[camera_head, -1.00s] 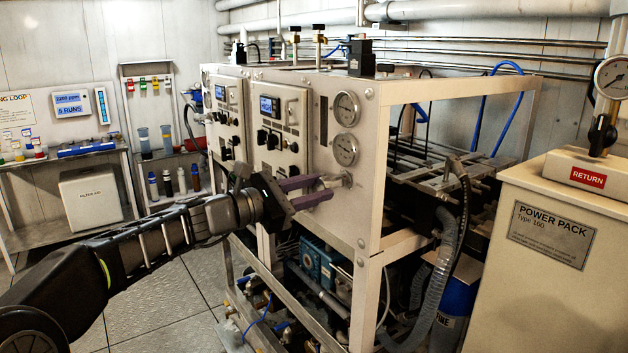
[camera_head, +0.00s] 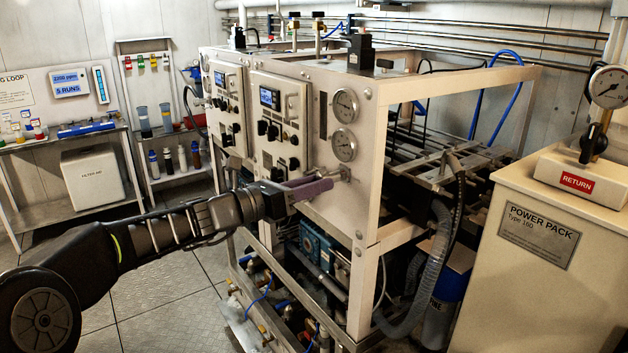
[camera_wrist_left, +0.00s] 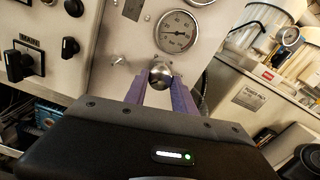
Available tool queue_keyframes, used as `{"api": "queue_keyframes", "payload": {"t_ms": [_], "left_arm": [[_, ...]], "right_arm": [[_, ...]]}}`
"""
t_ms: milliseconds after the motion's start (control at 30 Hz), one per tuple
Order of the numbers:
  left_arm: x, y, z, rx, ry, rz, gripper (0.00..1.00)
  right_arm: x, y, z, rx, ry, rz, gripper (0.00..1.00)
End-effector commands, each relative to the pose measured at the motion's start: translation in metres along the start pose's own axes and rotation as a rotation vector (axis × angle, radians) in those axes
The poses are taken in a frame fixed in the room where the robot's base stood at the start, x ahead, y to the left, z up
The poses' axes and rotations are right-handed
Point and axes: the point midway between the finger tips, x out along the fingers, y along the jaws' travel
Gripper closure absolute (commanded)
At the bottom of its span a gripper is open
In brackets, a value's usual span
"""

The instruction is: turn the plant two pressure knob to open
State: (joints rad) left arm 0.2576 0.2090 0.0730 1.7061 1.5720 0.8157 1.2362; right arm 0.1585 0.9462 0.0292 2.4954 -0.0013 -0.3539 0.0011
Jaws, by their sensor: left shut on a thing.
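The pressure knob (camera_wrist_left: 160,74) is a round, shiny metal knob on the pale front panel, below a round gauge (camera_wrist_left: 176,31) in the left wrist view. My left gripper (camera_wrist_left: 163,80) has its purple fingers on either side of the knob and is shut on it. In the head view the left gripper (camera_head: 330,184) reaches the lower right of the panel, below two stacked gauges, the lower one (camera_head: 344,144) nearest. The fingers partly hide the knob there, and its turn angle cannot be told. My right gripper is not in view.
Black knobs and a small screen (camera_head: 270,98) sit on the panel left of the gripper. A cream power pack cabinet (camera_head: 540,236) stands at the right. Pipes and hoses (camera_head: 440,255) fill the open frame. The floor (camera_head: 160,310) at the left is clear.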

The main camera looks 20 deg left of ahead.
Motion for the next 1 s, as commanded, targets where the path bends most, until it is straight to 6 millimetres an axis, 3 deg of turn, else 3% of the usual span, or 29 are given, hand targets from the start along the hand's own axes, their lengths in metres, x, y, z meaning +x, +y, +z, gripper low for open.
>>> {"api": "queue_keyframes", "payload": {"t_ms": [367, 400, 633, 1000], "left_arm": [[-0.0001, 0.0006, -0.0021, -0.008, 0.002, 0.001, 1.00], [-0.0001, 0.0006, -0.0020, -0.008, 0.002, 0.001, 0.66], [0.0000, 0.0003, -0.0010, -0.006, 0.001, 0.000, 0.47], [-0.0063, 0.0004, -0.0010, -0.004, 0.000, 0.000, 0.47]], "right_arm": [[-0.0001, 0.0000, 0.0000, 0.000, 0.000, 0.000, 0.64], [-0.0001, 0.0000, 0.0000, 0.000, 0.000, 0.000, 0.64], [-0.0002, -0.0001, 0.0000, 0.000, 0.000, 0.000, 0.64], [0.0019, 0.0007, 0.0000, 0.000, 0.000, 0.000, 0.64]]}}
